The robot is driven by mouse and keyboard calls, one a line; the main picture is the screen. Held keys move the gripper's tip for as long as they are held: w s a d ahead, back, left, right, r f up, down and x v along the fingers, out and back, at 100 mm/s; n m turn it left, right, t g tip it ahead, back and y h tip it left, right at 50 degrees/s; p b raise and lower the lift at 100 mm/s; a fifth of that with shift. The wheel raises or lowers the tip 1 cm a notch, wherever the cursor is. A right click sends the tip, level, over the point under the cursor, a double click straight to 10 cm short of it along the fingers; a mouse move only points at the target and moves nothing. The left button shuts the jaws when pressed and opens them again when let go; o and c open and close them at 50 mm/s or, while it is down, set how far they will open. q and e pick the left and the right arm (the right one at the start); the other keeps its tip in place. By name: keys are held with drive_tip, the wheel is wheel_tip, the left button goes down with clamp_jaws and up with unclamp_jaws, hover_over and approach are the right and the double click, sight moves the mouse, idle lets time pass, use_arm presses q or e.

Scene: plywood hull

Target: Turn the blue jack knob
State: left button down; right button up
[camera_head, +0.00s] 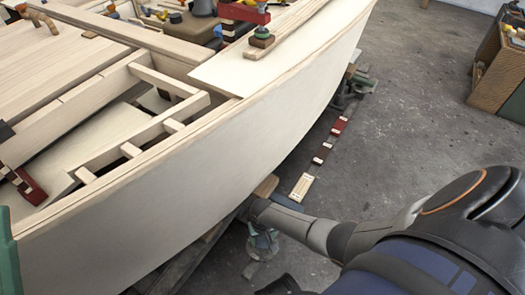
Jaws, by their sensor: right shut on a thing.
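My right arm comes in from the right, and its gripper (254,208) reaches to the jack under the lower edge of the pale plywood hull (200,150). This gripper is shut at the place of the blue jack knob, but its fingertips and most of what they hold are hidden by the wrist and the hull. A slate-blue piece (287,202) shows just behind the wrist; I cannot tell if it is part of the knob. A greenish-grey jack or stand part (262,241) shows below the wrist. My left gripper is not in view.
A wooden block (266,186) sits against the hull's lower edge by the gripper. A red clamp (250,14) stands on the hull's top edge. Several red and pale pieces lie on the floor along the hull. A wooden cabinet (490,72) is at upper right; the concrete floor between is clear.

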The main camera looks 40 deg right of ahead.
drive_tip(key=m+p, duration=0.1)
drive_tip(key=m, duration=0.3)
drive_tip(key=shift+m, duration=0.4)
drive_tip(key=shift+m+p, duration=0.5)
drive_tip(key=shift+m, duration=2)
drive_tip(key=o, duration=1.4)
